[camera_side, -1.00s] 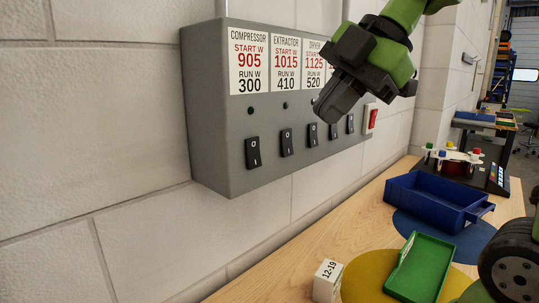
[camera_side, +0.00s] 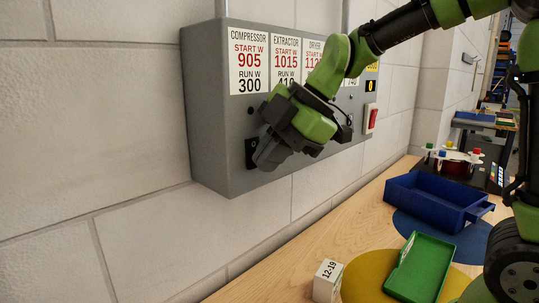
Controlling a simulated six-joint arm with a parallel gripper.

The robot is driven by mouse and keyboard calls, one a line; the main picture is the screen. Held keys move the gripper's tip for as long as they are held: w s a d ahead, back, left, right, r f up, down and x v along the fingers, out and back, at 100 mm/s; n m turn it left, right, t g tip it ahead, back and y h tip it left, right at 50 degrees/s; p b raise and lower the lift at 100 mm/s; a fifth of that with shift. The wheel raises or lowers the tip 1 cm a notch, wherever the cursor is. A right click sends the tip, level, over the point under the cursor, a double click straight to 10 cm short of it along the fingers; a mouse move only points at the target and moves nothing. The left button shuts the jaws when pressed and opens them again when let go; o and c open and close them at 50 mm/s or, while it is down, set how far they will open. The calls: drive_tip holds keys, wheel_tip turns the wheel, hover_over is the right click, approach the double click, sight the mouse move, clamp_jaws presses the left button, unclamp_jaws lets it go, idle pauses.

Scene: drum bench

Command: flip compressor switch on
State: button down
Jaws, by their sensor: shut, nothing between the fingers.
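The grey switch box (camera_side: 212,130) hangs on the wall with a row of labels along its top. The compressor label (camera_side: 249,62) is at the left end, reading start 905 W and run 300 W. Below it the black compressor switch (camera_side: 250,152) is mostly hidden behind my gripper (camera_side: 262,160); only its left edge shows, so I cannot tell its position. My gripper is shut and empty, its tip at the switch. I cannot tell whether it touches. The other switches are mostly hidden by my gripper and arm.
A red switch (camera_side: 372,117) and a small lit orange display (camera_side: 370,86) are at the box's right end. The wall left of the box is clear.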

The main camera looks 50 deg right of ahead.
drive_tip(key=shift+w, duration=0.3)
drive_tip(key=shift+r, duration=0.1)
